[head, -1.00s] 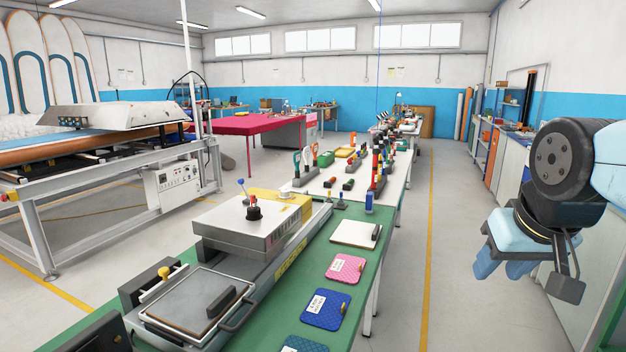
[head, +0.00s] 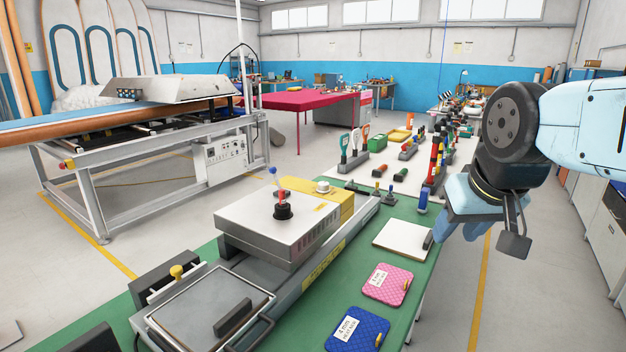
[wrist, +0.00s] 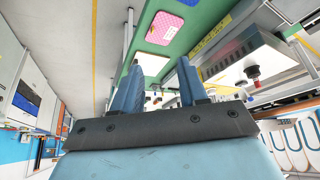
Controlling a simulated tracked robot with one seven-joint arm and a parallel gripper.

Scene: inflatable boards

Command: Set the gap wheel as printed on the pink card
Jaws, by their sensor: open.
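The pink card (head: 388,284) lies flat on the green bench in front of the steel machine, with a white printed label whose text is too small to read. It also shows in the wrist view (wrist: 163,28). On the steel machine (head: 290,232) stands a dark round knob (head: 283,211) with red and blue-tipped levers; a yellow knob (head: 177,271) sits at the machine's near left. I cannot tell which one is the gap wheel. My gripper (head: 466,222) is open and empty, in the air to the right of the bench. Its two blue fingers stand apart in the wrist view (wrist: 157,85).
A blue card (head: 357,330) and a white board (head: 403,240) lie beside the pink card on the green bench (head: 335,268). Several upright coloured tools (head: 436,160) stand farther back. The floor aisle (head: 520,290) right of the bench is clear.

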